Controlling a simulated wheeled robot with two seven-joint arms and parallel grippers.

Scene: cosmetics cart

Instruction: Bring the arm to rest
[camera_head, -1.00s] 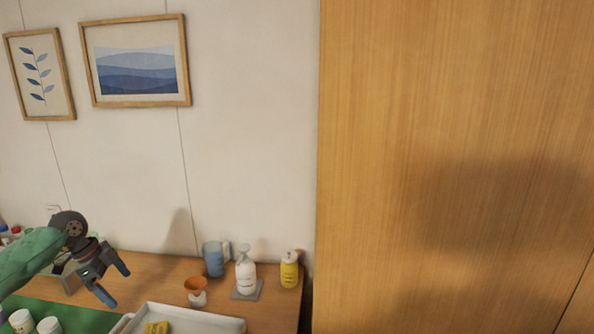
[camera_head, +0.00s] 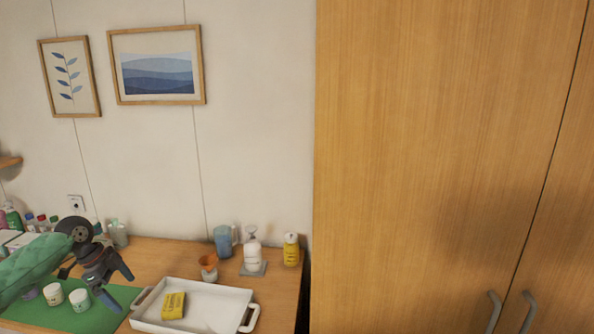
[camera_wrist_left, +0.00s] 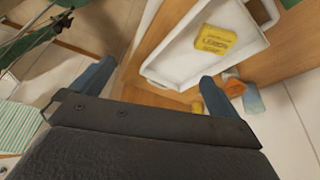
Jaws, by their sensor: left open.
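My left arm, in a green sleeve, comes in from the left in the head view. Its dark gripper (camera_head: 120,288) hangs above the table near the green mat (camera_head: 92,318), left of the white tray (camera_head: 222,294). The gripper is open with nothing between its fingers. In the left wrist view the two blue-grey fingers (camera_wrist_left: 152,84) stand wide apart, with the tray (camera_wrist_left: 180,62) beyond them. My right gripper is not in view.
A yellow package (camera_head: 173,305) lies in the tray. Two white jars (camera_head: 79,299) stand on the mat. An orange-topped cup (camera_head: 208,268), blue jug (camera_head: 223,240), white pump bottle (camera_head: 252,250) and yellow bottle (camera_head: 291,250) stand behind. A wooden cabinet (camera_head: 430,150) fills the right.

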